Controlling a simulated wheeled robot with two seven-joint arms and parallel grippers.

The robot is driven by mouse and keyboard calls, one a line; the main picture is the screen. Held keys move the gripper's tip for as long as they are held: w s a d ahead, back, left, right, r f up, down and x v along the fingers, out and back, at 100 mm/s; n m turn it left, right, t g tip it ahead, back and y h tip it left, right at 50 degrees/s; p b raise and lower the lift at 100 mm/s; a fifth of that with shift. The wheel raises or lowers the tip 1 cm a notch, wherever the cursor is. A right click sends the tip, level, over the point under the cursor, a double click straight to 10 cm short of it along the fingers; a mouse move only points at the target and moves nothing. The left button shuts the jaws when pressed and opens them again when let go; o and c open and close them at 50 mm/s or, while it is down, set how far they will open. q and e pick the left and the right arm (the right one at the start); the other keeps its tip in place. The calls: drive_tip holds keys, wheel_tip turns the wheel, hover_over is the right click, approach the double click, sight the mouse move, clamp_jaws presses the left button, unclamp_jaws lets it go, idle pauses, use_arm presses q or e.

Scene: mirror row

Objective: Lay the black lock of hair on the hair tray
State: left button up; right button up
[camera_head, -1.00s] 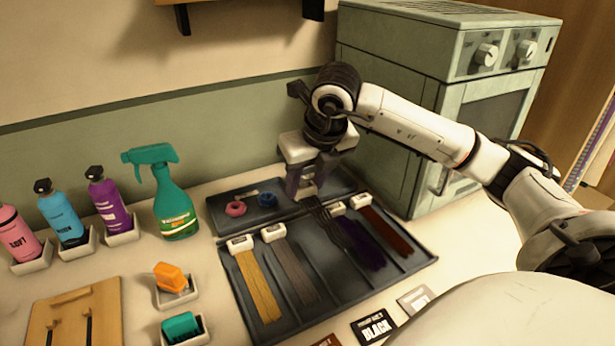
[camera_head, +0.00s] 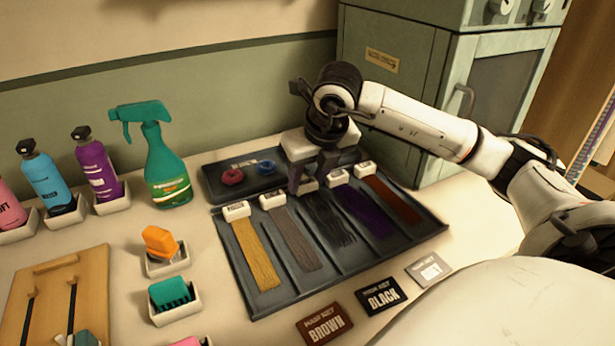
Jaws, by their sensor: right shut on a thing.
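The black lock of hair (camera_head: 326,218) lies along the middle slot of the dark hair tray (camera_head: 262,305), between the grey-brown lock (camera_head: 294,241) and the purple lock (camera_head: 362,210). My right gripper (camera_head: 310,184) is over the back end of the tray and is shut on the white clip at the black lock's top. The clip is partly hidden by the fingers. The lock looks flat on the tray floor or very close to it. My left gripper is out of view.
A blond lock (camera_head: 256,255) and a red-brown lock (camera_head: 393,200) fill the outer slots. A green spray bottle (camera_head: 166,170) stands left. Labels reading BROWN and BLACK (camera_head: 381,296) lie in front.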

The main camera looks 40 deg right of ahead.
drive_tip(key=shift+f+b, duration=0.25)
drive_tip(key=shift+b, duration=0.05)
idle(0.5)
drive_tip(key=o, duration=1.4)
drive_tip(key=shift+r, duration=0.15)
drive_tip(key=shift+r+p, duration=2.55)
drive_tip(key=shift+r, duration=0.85)
drive_tip(key=shift+s+f, duration=0.1)
drive_tip(key=shift+s, duration=0.05)
